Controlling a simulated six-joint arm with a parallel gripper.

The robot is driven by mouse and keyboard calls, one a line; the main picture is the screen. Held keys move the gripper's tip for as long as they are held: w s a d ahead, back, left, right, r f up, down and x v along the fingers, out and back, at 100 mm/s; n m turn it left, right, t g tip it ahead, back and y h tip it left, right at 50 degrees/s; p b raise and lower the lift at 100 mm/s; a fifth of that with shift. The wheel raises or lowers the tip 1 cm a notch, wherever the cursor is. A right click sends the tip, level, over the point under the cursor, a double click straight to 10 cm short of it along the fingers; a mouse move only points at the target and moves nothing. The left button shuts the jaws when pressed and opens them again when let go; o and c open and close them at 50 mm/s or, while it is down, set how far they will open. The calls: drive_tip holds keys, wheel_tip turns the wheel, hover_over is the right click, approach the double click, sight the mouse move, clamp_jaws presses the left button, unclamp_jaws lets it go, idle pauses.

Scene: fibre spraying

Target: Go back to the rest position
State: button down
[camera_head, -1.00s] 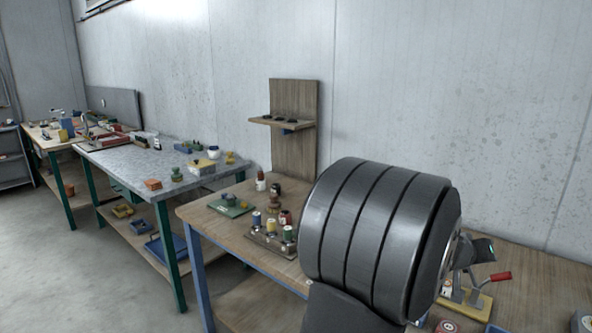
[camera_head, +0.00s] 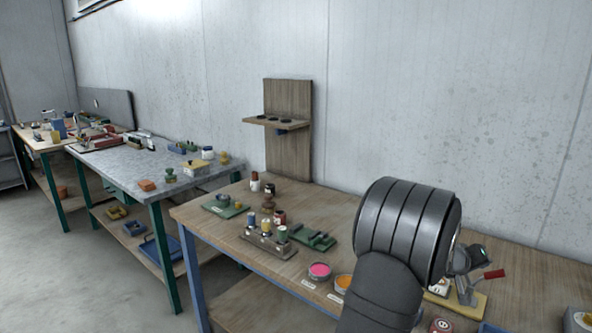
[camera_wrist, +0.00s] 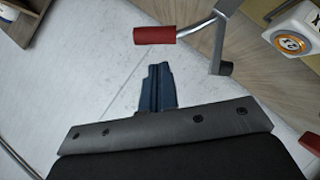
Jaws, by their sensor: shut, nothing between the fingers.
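In the wrist view my gripper (camera_wrist: 157,85) is at the bottom middle. Its dark blue fingers are together with nothing between them. A red handle on a metal lever (camera_wrist: 155,35) lies just beyond the fingertips, apart from them as far as I can tell. In the head view my dark, ribbed arm (camera_head: 408,228) rises at the lower right and hides part of the wooden bench (camera_head: 345,205). The gripper itself does not show in the head view.
On the bench are a rack of spools (camera_head: 267,240), a pink pot (camera_head: 319,271), an orange pot (camera_head: 343,283), a green fixture (camera_head: 316,237) and a red-handled clamp (camera_head: 468,280). A wooden shelf stand (camera_head: 288,150) stands against the wall. Another table (camera_head: 150,165) is at left.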

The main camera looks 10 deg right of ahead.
drive_tip(key=w+a+f+n+h, duration=0.1)
drive_tip(key=w+n+h, duration=0.1)
drive_tip(key=w+a+f+n+h, duration=0.1)
drive_tip(key=w+a+n, duration=0.1)
drive_tip(key=w+a+n+h, duration=0.2)
drive_tip(key=n, duration=0.1)
drive_tip(key=shift+a+f+h, duration=0.1)
drive_tip(key=shift+f+h, duration=0.2)
drive_tip(key=shift+f, duration=0.1)
drive_tip(key=shift+w+a, duration=0.4)
drive_tip(key=shift+a, duration=0.25)
